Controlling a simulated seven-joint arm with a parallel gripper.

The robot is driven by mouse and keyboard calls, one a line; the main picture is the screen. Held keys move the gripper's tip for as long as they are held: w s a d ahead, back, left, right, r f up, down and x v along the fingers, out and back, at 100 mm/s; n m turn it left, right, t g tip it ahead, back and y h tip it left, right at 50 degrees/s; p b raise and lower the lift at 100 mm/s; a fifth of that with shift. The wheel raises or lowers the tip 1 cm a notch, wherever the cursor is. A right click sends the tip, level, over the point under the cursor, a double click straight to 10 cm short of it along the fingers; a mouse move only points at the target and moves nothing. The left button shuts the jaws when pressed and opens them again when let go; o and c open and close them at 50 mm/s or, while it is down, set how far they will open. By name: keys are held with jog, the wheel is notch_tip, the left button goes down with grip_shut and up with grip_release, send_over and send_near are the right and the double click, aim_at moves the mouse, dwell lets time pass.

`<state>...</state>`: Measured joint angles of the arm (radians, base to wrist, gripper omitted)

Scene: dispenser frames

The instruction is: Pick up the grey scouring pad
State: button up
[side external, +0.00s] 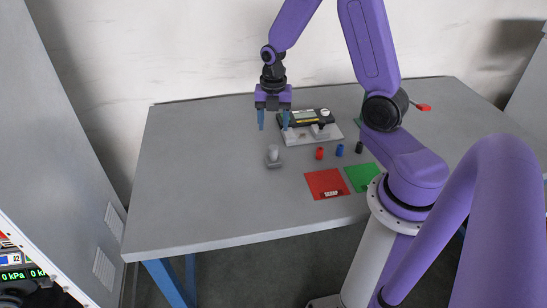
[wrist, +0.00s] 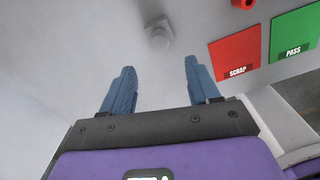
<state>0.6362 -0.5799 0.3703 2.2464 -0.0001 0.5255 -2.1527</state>
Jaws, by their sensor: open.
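A small grey item (side external: 273,163) with a paler rounded piece (side external: 273,151) on it stands on the table. It is the only loose grey thing I can pick out, but I cannot tell for sure that it is the scouring pad. In the wrist view the grey item (wrist: 160,36) lies beyond the fingertips, roughly in line with the gap between them. My gripper (side external: 273,120) points down above the table, behind the grey item in the side view. Its blue fingers are apart with nothing between them, as the wrist view (wrist: 160,68) also shows.
A white fixture with a dark device (side external: 310,118) stands right of my gripper. Red (side external: 319,153), blue (side external: 340,150) and black (side external: 359,147) cylinders stand in front of it. A red SCRAP plate (side external: 325,182) and green PASS plate (side external: 362,177) lie nearer. The left table (side external: 190,180) is clear.

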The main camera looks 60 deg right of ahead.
aim_at(274, 147)
jog(key=shift+f, duration=5.8)
grip_shut()
jog(key=shift+r, duration=0.15)
